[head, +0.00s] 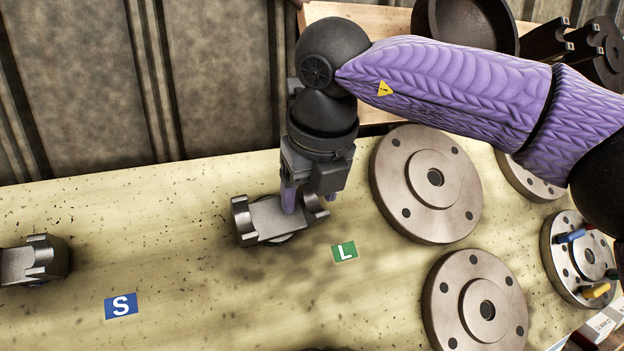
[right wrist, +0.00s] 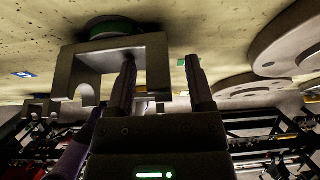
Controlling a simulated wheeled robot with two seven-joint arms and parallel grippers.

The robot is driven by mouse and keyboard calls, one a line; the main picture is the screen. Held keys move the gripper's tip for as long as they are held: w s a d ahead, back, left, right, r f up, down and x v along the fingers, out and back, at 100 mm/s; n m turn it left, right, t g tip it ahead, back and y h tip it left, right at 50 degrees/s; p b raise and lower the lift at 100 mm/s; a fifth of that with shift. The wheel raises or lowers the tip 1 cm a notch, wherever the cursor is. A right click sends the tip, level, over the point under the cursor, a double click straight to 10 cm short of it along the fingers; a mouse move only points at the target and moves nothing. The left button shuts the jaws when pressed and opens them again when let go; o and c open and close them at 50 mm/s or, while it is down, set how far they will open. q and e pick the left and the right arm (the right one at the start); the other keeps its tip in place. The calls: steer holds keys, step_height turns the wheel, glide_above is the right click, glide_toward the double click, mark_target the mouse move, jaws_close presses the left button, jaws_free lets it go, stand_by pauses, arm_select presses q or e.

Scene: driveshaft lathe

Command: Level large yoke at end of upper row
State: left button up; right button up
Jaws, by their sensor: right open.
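A large grey metal yoke (head: 262,218) sits on the pale, speckled board beside the green L label (head: 344,251), with a fork lug at each end. Part of a round base shows under it. It also shows in the right wrist view (right wrist: 90,66). I cannot tell exactly how far it tilts. My right gripper (head: 309,199) points down over the yoke's right end, open. In the right wrist view its fingers (right wrist: 163,84) stand either side of the yoke's right lug; I cannot tell whether they touch it. My left gripper is not in view.
A smaller yoke (head: 34,261) lies at the left, near the blue S label (head: 121,306). Large flanged discs (head: 398,192) (head: 452,310) stand to the right. A disc with coloured pegs (head: 563,262) is farther right. The board between the labels is clear.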

jaws_close()
stand_by(1.2)
stand_by(0.3)
stand_by(1.3)
